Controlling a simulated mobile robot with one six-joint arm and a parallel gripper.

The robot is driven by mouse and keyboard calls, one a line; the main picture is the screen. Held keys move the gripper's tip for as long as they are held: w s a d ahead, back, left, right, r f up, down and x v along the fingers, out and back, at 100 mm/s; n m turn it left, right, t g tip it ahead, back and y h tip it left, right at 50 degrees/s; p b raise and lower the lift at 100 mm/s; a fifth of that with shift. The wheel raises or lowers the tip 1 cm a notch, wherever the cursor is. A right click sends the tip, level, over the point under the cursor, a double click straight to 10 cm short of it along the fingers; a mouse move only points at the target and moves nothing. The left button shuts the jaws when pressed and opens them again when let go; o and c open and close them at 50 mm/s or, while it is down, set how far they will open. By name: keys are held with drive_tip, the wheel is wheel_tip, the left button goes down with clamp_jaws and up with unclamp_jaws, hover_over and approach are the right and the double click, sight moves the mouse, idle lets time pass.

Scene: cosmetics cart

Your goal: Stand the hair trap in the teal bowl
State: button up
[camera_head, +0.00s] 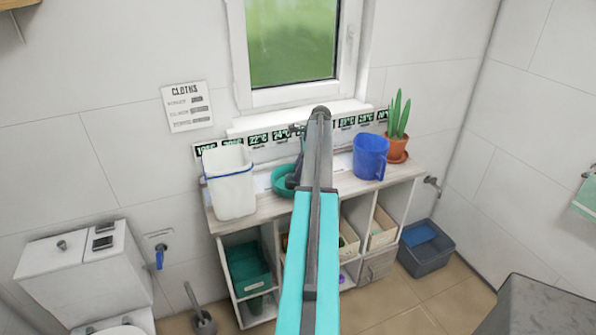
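The teal bowl (279,182) sits on top of the wooden shelf unit, right of the white bucket. My arm crosses the middle of the view and hides the bowl's right side. My gripper (293,181) seems to be the small dark shape at the bowl, just left of my arm. It is too small and too covered to tell whether it is open or shut. I cannot make out the hair trap; it may be hidden by my arm or too small to see.
A white bucket (232,184) stands left of the bowl, and a blue jug (370,157) and potted plant (397,147) stand to the right. The shelf unit (222,228) stands below the window. A toilet (85,275) is left; a grey tub (426,256) is on the floor right.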

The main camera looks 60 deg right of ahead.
drive_tip(key=shift+r, duration=0.15)
drive_tip(key=b+v, duration=0.4)
drive_tip(key=v, duration=0.8)
idle(0.4)
idle(0.7)
